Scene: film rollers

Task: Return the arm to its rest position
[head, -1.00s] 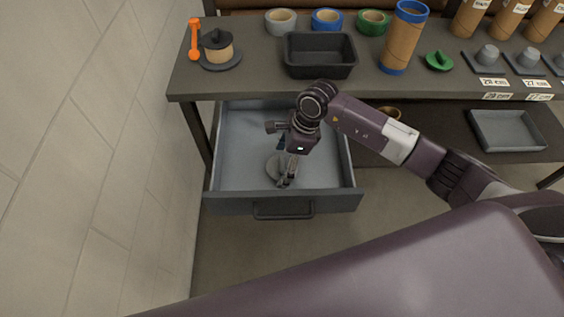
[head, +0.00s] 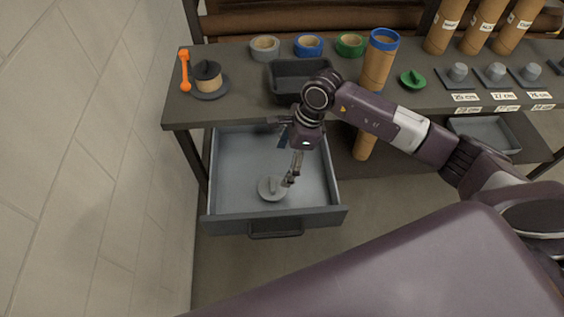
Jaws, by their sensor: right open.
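My right arm comes in from the right, and its gripper (head: 292,180) points down over the open drawer. The gripper is open and holds nothing that I can see. A grey round disc with a raised knob (head: 272,188) lies in the drawer (head: 230,160), just left of the fingertips. The fingers look close to its edge, and I cannot tell whether they touch it. My left gripper does not show.
The table (head: 235,108) above the drawer holds a black tray (head: 285,95), several tape rolls, a cardboard tube (head: 379,62), a green knobbed cap (head: 412,80) and an orange tool (head: 184,70). A wall (head: 100,150) stands close on the left. A grey tray (head: 485,134) sits lower right.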

